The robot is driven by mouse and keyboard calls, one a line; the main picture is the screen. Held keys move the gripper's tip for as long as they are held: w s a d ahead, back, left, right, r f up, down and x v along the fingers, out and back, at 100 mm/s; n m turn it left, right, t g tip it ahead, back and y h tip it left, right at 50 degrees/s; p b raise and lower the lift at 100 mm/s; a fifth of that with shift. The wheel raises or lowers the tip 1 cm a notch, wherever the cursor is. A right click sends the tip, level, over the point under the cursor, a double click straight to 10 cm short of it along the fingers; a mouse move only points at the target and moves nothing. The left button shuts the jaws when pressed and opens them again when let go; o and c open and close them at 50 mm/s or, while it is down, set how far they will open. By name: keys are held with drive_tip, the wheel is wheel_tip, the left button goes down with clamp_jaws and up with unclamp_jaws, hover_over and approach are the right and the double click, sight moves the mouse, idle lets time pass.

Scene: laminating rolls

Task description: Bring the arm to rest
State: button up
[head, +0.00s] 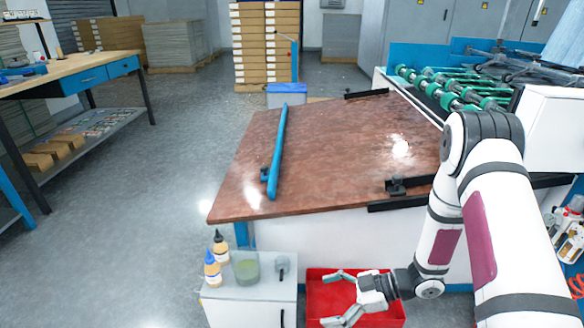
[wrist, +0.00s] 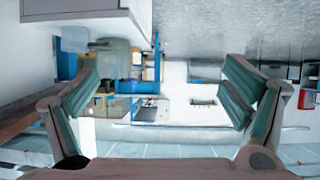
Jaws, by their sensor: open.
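My gripper (head: 337,297) is open and empty. In the head view it is at the lower middle, with its fingers pointing left, in front of and above the red bin (head: 392,310). My white arm with dark red panels comes down from the right side. In the wrist view both fingers (wrist: 159,98) are spread wide at left and right with nothing between them. What lies beyond the fingers in the wrist view is blurred and looks tilted or upside down.
A small white cabinet (head: 230,293) left of my gripper carries two bottles (head: 212,268) and a glass beaker (head: 246,267). The brown-topped table (head: 330,150) with a blue bar (head: 277,155) is behind. A roller machine (head: 450,90) stands at the right.

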drive_tip(key=w+d+r+m+t+h, duration=0.35)
drive_tip(key=w+d+r+h, duration=0.45)
drive_tip(key=w, duration=0.3)
drive_tip(key=s+d+r+m+t+h, duration=0.1)
drive_tip(key=d+r+m+h, duration=0.2)
drive_tip(key=d+r, duration=0.35)
drive_tip(key=s+d+r+m+t+h, duration=0.1)
drive_tip(key=s+d+r+m+h, duration=0.15)
drive_tip(key=r, duration=0.65)
drive_tip(key=s+d+r+m+g+h, duration=0.1)
drive_tip(key=s+r+m, duration=0.2)
drive_tip(key=s+r, duration=0.35)
drive_tip(key=s+d+r+m+g+h, duration=0.1)
drive_tip(key=s+r+m+g+h, duration=0.15)
drive_tip(key=s, duration=0.75)
drive_tip(key=s+a+r+m+g+y, duration=0.15)
drive_tip(key=s+a, duration=0.35)
drive_tip(key=s, duration=0.6)
drive_tip(key=s+a+r+m+g+y, duration=0.1)
drive_tip(key=s+a+m+g+y, duration=0.2)
drive_tip(key=s, duration=0.8)
wheel_tip(320, 180, up, 32)
drive_tip(key=n+t+p, duration=0.1)
drive_tip(key=t+p, duration=0.4)
drive_tip(key=p, duration=2.6)
drive_tip(key=shift+w+a+n, duration=0.35)
drive_tip(key=shift+n, duration=0.05)
